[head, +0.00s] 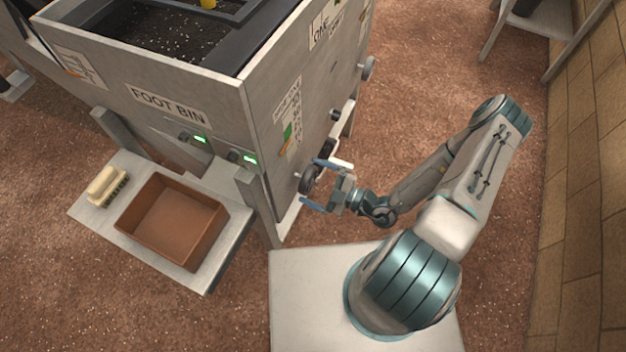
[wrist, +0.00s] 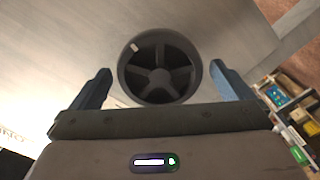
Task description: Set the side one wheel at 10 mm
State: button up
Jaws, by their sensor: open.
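A dark spoked wheel (head: 308,180) is on the side face of the grey machine, low and near its front corner. In the wrist view the wheel (wrist: 160,66) faces me, with several spokes and a small pale knob at its upper left rim. My gripper (head: 311,183) is open, with one blue finger on each side of the wheel. In the wrist view the fingers of my gripper (wrist: 160,70) stand left and right of the wheel, with a visible gap on both sides. I cannot tell whether this is the side one wheel, and no 10 mm mark is legible.
The machine's front reads FOOT BIN (head: 168,103), with two small green displays (head: 250,159) below. A brown tray (head: 172,250) and a brush (head: 106,186) rest on a low shelf. Another knob (head: 368,68) is farther along the side. A brick wall (head: 585,180) stands right.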

aim_at(312, 182)
jog(key=shift+v, duration=1.95)
jog(key=n, duration=0.5)
jog(key=shift+n, duration=0.4)
jog(key=n+p, duration=0.1)
jog(key=n, duration=1.1)
jog(key=shift+n+p, duration=0.35)
jog(key=shift+n, duration=0.05)
jog(key=n, duration=0.5)
jog(key=shift+p, duration=0.4)
jog(key=shift+a, duration=0.1)
